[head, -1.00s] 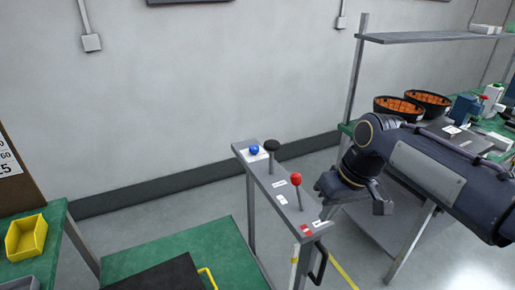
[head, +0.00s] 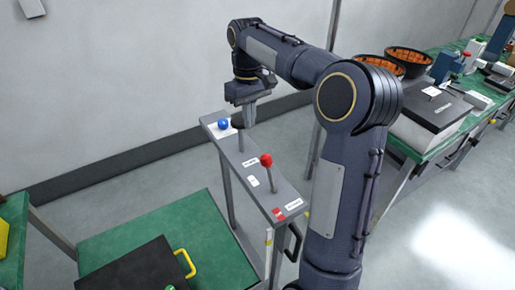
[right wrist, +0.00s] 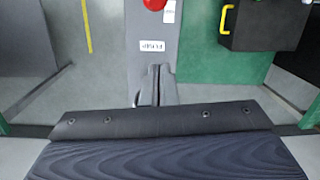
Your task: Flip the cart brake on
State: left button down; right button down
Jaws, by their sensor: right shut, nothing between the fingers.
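A narrow grey panel (head: 234,169) on posts at the cart's edge carries a blue ball knob (head: 223,124) at its far end and a red-ball lever (head: 266,160) nearer. The red ball (right wrist: 155,4) also shows at the top edge of the right wrist view. My right gripper (head: 248,124) points down over the far part of the panel, right of the blue knob and beyond the red lever. Its fingers (right wrist: 154,72) are closed and empty. The black knob is hidden behind the gripper. Which control is the brake is unclear; the labels are too small to read surely.
The green cart top (head: 135,220) holds a dark case (head: 130,268) with a yellow handle (head: 185,262). A green workbench (head: 420,150) with orange-lined bowls (head: 408,61) stands at the right. The wall lies behind the panel. My right arm covers the space right of the panel.

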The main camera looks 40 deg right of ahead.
aim_at(269, 173)
jog(key=f, duration=0.6)
jog(key=s+f, duration=0.1)
jog(key=f, duration=0.2)
jog(key=shift+a+f, duration=0.15)
jog(key=shift+a, duration=0.1)
jog(key=s, duration=0.1)
jog(key=s+r+p, duration=0.1)
jog(key=s, duration=0.1)
jog(key=shift+s+r, duration=0.15)
jog(key=shift+s, duration=0.1)
pick_arm(q)
jog(key=shift+r, duration=0.6)
pick_arm(e)
jog(key=shift+s, duration=0.1)
